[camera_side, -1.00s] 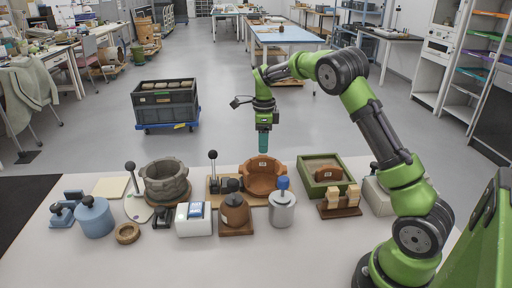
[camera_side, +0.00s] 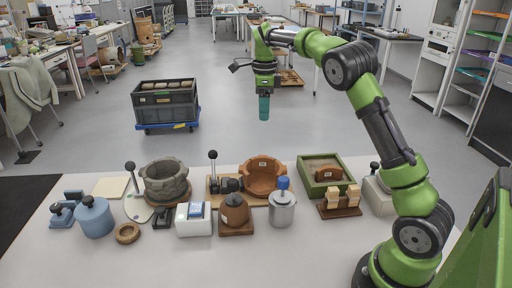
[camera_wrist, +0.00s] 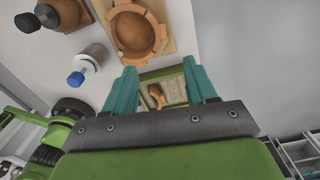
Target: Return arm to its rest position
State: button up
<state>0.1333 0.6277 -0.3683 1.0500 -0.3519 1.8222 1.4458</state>
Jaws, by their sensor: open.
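My gripper (camera_side: 264,108) hangs in the air beyond the back edge of the table, pointing down, well above and apart from everything on it. In the wrist view its two teal fingers (camera_wrist: 160,88) are spread with nothing between them. The reassembled brown bowl (camera_side: 263,176) stands on a wooden board at the back middle of the table, its rim broken and notched; it also shows at the top of the wrist view (camera_wrist: 135,32). A green tray (camera_side: 308,187) with a brown sherd (camera_side: 326,174) in it lies to the right of the bowl.
The white table (camera_side: 160,262) also holds a grey stone bowl (camera_side: 150,180), a blue-lidded metal can (camera_side: 282,210), a brown dome on a board (camera_side: 235,212), a blue-grey jar (camera_side: 94,218) and wooden blocks (camera_side: 343,197). The space around my raised gripper is clear.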

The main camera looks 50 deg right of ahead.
jog(key=s+a+r+n+t+y, duration=0.1)
jog(key=s+a+n+t, duration=0.2)
jog(key=s+a+n, duration=0.7)
jog(key=s+a+r+n+t, duration=0.1)
jog(key=s+a+n+t, duration=0.3)
jog(key=s+a+n, duration=0.5)
jog(key=s+n, duration=0.5)
jog(key=shift+s+a+y, duration=0.3)
jog(key=shift+a+y, duration=0.1)
